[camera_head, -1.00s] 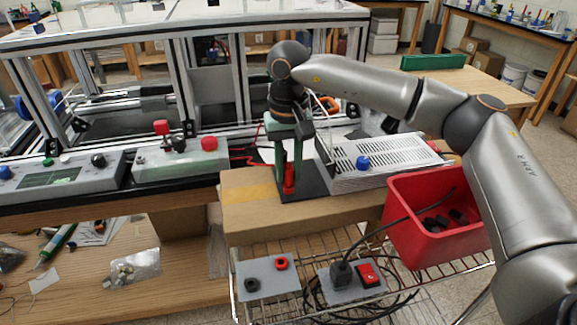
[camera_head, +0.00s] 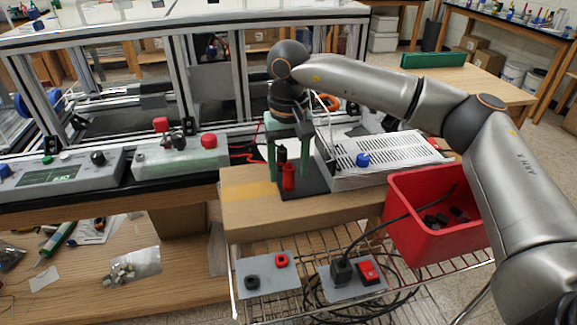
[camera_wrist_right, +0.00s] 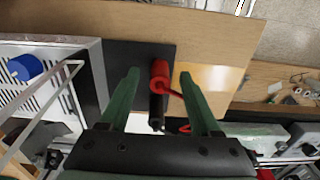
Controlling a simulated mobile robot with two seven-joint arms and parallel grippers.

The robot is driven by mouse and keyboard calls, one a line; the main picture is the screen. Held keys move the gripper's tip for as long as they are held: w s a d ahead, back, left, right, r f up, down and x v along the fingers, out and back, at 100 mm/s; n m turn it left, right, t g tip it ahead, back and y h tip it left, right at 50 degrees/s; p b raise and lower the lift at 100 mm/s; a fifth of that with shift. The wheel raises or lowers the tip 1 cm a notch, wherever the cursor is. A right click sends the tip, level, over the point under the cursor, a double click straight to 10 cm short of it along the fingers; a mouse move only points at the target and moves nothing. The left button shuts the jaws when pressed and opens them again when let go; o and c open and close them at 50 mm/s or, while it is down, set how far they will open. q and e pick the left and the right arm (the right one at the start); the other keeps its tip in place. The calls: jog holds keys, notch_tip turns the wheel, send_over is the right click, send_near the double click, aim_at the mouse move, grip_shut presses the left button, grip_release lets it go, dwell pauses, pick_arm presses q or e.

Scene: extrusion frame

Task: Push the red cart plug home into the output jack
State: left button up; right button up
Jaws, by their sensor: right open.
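The red plug (camera_head: 288,177) stands upright on a black panel (camera_head: 315,180) at the left end of the vented power supply. It also shows in the wrist view (camera_wrist_right: 160,74), with a red lead leaving its side. A black plug (camera_head: 281,154) stands just behind it. My right gripper (camera_head: 288,165) is open, its green fingers apart on either side of the red plug. In the wrist view the fingers (camera_wrist_right: 160,75) show gaps to the plug on both sides. The jack under the plug is hidden, so I cannot tell how deep the plug sits. My left gripper is not in view.
The vented power supply (camera_head: 385,162) with a blue knob stands right of the plugs. A red bin (camera_head: 425,249) hangs at the cart's right. Grey plates with sockets (camera_head: 267,272) and a red switch (camera_head: 367,270) lie on the wire shelf below. The cardboard-coloured top (camera_head: 245,195) is clear at left.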

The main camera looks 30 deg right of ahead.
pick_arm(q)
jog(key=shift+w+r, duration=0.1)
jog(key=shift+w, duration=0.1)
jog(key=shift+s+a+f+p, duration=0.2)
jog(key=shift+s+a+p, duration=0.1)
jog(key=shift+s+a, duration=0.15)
pick_arm(e)
notch_tip(320, 180, up, 13)
jog(key=shift+f, duration=0.2)
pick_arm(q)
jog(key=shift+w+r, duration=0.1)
